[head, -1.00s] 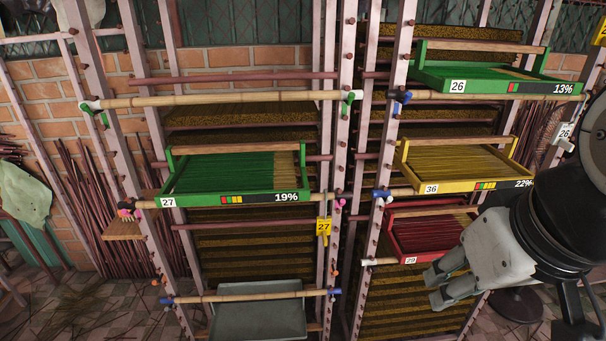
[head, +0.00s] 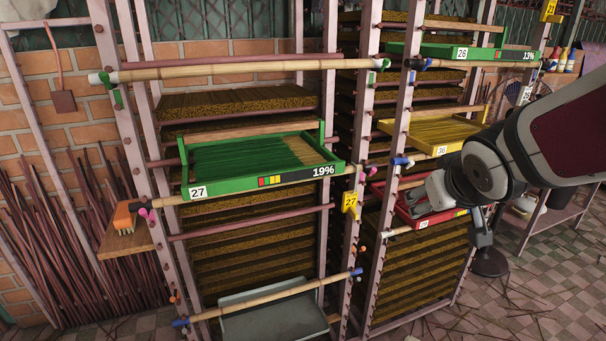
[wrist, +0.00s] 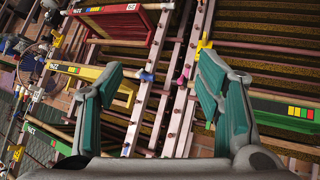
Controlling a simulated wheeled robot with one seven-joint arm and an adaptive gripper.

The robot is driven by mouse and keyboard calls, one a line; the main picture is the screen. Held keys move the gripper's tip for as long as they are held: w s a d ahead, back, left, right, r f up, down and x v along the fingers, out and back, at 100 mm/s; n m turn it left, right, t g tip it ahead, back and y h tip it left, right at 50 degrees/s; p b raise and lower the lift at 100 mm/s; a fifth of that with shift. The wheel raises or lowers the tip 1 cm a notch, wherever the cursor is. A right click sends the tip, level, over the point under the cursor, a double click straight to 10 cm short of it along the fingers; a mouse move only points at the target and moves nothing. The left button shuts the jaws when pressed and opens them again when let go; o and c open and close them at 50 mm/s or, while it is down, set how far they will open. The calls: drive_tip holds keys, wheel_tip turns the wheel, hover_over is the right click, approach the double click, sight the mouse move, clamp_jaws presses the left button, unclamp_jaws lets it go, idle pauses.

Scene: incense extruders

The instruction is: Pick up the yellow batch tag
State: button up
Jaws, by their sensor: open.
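The yellow batch tag (head: 349,203), marked 27, hangs on the upright post between the two rack bays in the head view. In the wrist view, a yellow piece (wrist: 203,43) that looks like this tag shows near the right fingertip, seen partly and tilted. My gripper (head: 432,190) is in front of the red tray, to the right of the tag and apart from it. In the wrist view my gripper (wrist: 162,65) has its two fingers wide apart, with nothing between them but the posts behind.
A green tray (head: 330,172) marked 27 sits left of the tag. A yellow tray (head: 400,137) and red tray (head: 399,212) sit to its right. Bamboo poles (head: 240,72) with coloured ends jut in front. Another yellow tag (head: 549,10) hangs at upper right.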

drive_tip(key=w+f+n+t+y+b, duration=0.15)
drive_tip(key=w+f+b, duration=0.25)
drive_tip(key=w+f, duration=0.45)
drive_tip(key=n+t+y+b, duration=0.1)
drive_tip(key=t+y+b, duration=0.1)
drive_tip(key=y+b, duration=0.3)
approach(354, 211)
drive_tip(key=b+x, duration=0.5)
drive_tip(key=x, duration=0.5)
drive_tip(key=shift+w+f, duration=0.2)
drive_tip(key=shift+w, duration=0.15)
drive_tip(key=c, duration=1.1)
